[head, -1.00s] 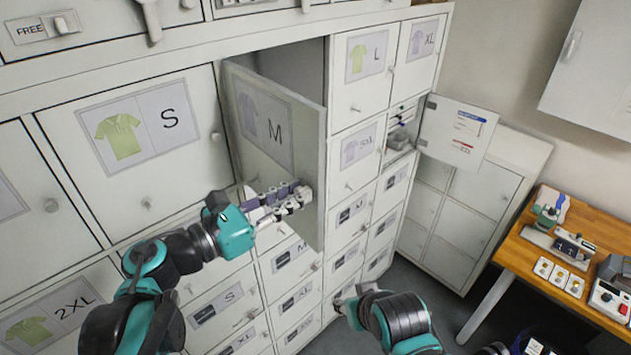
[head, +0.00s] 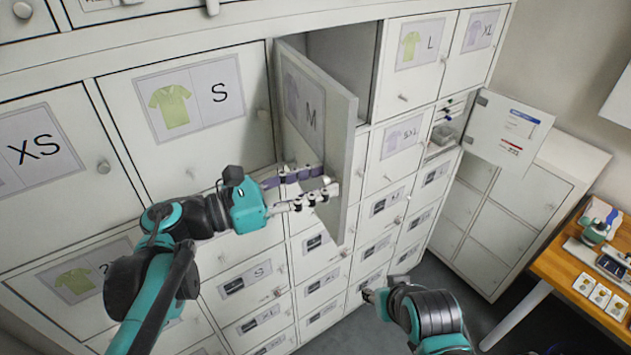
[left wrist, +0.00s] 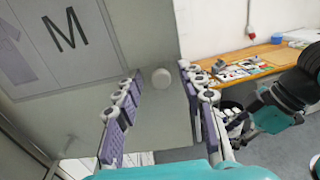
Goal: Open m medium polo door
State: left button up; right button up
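The M medium polo door (head: 322,125) stands ajar, swung out from its compartment, with its labelled face turned left. The dark compartment shows behind it. My left gripper (head: 332,180) is at the lower part of this door, near its free edge. In the left wrist view the door (left wrist: 90,75) fills the left half, and a round white knob (left wrist: 161,78) shows between the spread fingers of the left gripper (left wrist: 160,85). The fingers look open; no grip on the knob is visible. My right gripper (head: 369,295) is low in front of the lockers, small and partly hidden.
The S door (head: 200,140) and L door (head: 410,75) on either side are shut. A small door (head: 508,130) farther right stands open with a notice on it. A wooden table (head: 560,275) with several items is at right. Grey floor is clear between.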

pick_arm(q)
jog(key=v, duration=1.2)
dwell(0.3)
